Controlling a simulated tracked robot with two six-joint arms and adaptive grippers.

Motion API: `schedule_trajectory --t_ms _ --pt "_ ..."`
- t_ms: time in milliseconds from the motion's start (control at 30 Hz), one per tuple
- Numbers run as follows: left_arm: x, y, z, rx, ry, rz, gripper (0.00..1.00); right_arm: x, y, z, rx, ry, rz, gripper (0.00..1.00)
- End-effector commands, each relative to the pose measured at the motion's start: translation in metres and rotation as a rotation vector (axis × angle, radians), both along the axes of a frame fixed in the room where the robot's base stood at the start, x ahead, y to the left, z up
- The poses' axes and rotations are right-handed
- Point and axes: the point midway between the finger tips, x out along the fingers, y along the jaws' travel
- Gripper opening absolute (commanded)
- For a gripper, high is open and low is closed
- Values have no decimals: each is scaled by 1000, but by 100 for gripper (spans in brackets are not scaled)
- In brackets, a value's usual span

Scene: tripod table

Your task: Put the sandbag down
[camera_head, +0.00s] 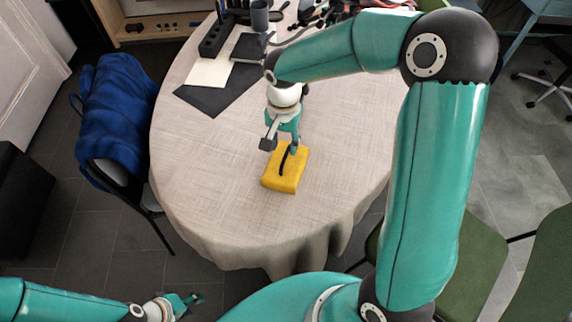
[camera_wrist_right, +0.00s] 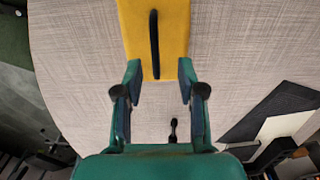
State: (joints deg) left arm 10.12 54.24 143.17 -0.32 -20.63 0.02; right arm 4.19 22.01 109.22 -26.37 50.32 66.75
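The sandbag (camera_head: 287,175) is a yellow block-shaped bag with a black strap handle on top. It appears to lie on the cloth-covered round table (camera_head: 222,160), near the table's front part. My right gripper (camera_head: 281,146) is at the bag's far end, fingers spread. In the right wrist view, the sandbag (camera_wrist_right: 172,25) shows at the top, with its near end between the spread fingertips of my right gripper (camera_wrist_right: 159,72). The handle lies in the gap, and neither finger is closed on it. My left gripper (camera_head: 190,300) is low at the left, off the table, empty, its fingers apart.
A black mat (camera_head: 210,100), light paper and dark items lie at the table's back left, with a grey cup (camera_head: 260,15). A chair with a blue jacket (camera_head: 118,110) stands left of the table. Green chairs (camera_head: 480,250) stand at the right. The table's left side is clear.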

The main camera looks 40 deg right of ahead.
Motion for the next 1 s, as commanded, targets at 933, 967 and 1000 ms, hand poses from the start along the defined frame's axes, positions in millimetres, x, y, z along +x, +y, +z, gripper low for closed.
schedule_trajectory --t_ms 933,967,1000 --pt "0 0 6 0 0 0 40 -5 -2 -48 0 0 1 0" --pt "0 0 6 0 0 0 40 -5 -2 -48 0 0 1 0" --pt "0 0 6 0 0 0 40 -5 -2 -48 0 0 1 0"
